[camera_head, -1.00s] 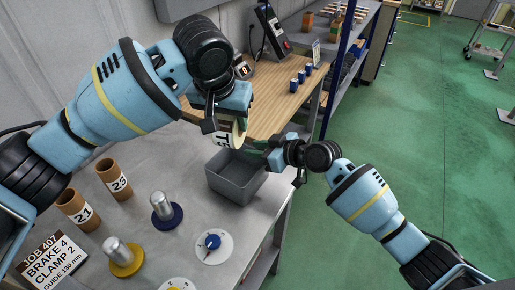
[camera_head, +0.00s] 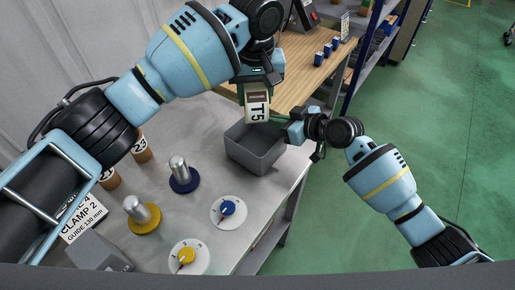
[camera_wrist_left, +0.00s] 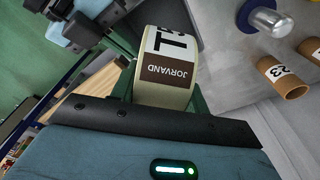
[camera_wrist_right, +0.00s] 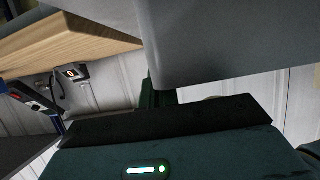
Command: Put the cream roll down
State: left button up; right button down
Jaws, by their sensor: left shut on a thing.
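The cream roll (camera_head: 257,104), with a dark band and a "T5" label, is held by my left gripper (camera_head: 257,82). In the left wrist view the roll (camera_wrist_left: 168,75) sits between the green fingers, its dark band reading "JORVAND". In the head view it appears above the back edge of the grey bin (camera_head: 252,152); its exact height is unclear. My right gripper (camera_head: 285,122) is at the bin's back right corner. In the right wrist view its green fingers (camera_wrist_right: 160,95) look close together, partly hidden by the bin (camera_wrist_right: 225,45).
The grey table (camera_head: 205,115) carries a blue-based metal post (camera_head: 179,170), a yellow-based post (camera_head: 138,210), two dials (camera_head: 228,212) (camera_head: 189,257), brown tubes (camera_head: 141,148) and a job sign (camera_head: 83,219). A wooden bench (camera_head: 297,75) stands behind. Bare tabletop lies between the posts and bin.

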pick_arm(q)
notch_tip(320, 180, down, 3)
jog(key=n, duration=0.1)
jog(key=n+g, duration=0.1)
jog(key=shift+s+d+r+n, duration=0.1)
jog(key=shift+d+r+n, duration=0.1)
jog(key=shift+n, duration=0.2)
send_over(257, 151)
jog(key=shift+f, duration=4.95)
jog(key=shift+f, duration=0.1)
jog(key=o, duration=0.9)
jog(key=shift+f, duration=0.1)
jog(key=shift+c, duration=0.2)
notch_tip(257, 151, up, 12)
jog(key=shift+r, duration=0.15)
pick_arm(e)
jog(key=c, duration=1.6)
grip_release()
